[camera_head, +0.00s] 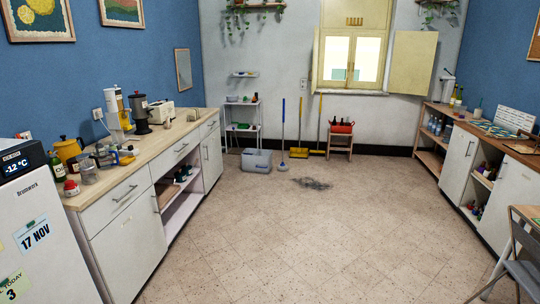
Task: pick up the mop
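A mop with a blue upper handle (283,118) stands upright near the back wall, below and left of the window. Its lower end looks like a small round pale head on the floor. It stands between a grey bucket (257,162) on its left and a yellow-headed broom or dustpan (302,153) on its right. The mop is small and far away, so fine detail is hard to tell. My gripper is not in view.
The tiled floor (300,240) is open in the middle, with a dark patch (314,184) before the mop. A counter (135,168) and fridge (40,235) line the left; cabinets (485,195) and a folding chair (520,265) the right. A stool (340,143) holds a red crate.

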